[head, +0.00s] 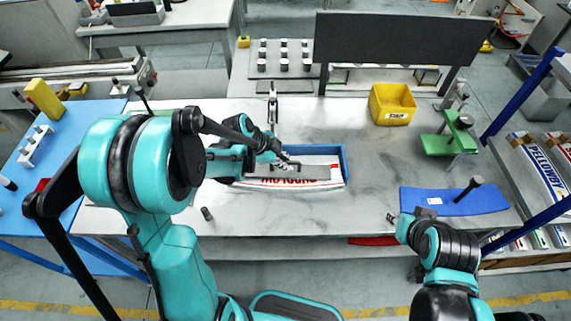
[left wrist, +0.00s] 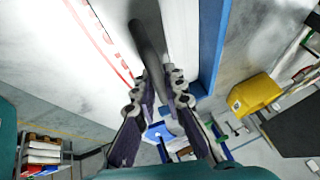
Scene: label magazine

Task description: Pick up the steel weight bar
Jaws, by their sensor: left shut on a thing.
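The steel weight bar (left wrist: 149,48) is a dark grey rod in the left wrist view. My left gripper (left wrist: 156,88) is shut on one end of it, with a finger on each side. In the head view my left gripper (head: 288,162) is over the blue tray (head: 346,168), which holds white label sheets (head: 300,183) with red print. The bar is over the white sheets; I cannot tell whether it touches them. My right gripper (head: 394,218) is at the table's front right, small and partly hidden by its arm, so its opening is unclear.
A yellow bin (head: 392,104) stands at the back right. A green fixture (head: 452,143) and a blue mat (head: 455,201) with a dark-handled tool are on the right. A small dark cylinder (head: 206,213) stands near the front edge. The table's middle right is clear.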

